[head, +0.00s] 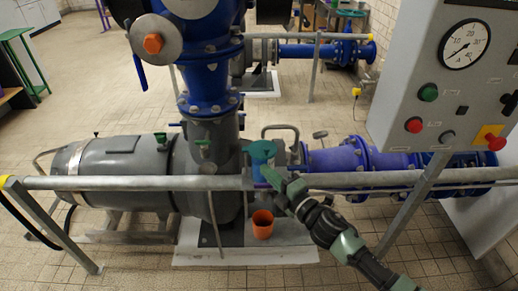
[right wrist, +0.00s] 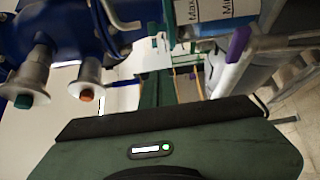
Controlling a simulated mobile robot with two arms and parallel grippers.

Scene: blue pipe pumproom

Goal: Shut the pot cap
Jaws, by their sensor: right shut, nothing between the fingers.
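A small pot (head: 258,172) with a blue side stands behind the grey rail, near the grey pump's outlet. A teal round piece (head: 262,149), which looks like its cap, is at its top. I cannot tell whether the cap is fully down. My right gripper (head: 273,176) is at the pot's right front side, close to it, shut and empty. The arm hides part of the pot, and I cannot tell whether they touch. In the right wrist view, a labelled white and blue container (right wrist: 208,14) is cut by the top edge. My left gripper is not in view.
The grey rail (head: 120,183) crosses in front of the pump. An orange cup (head: 262,224) stands on the pale plinth below the pot. Blue pipes (head: 335,160) run to the right. A grey control panel (head: 440,90) with buttons and a gauge stands at the right.

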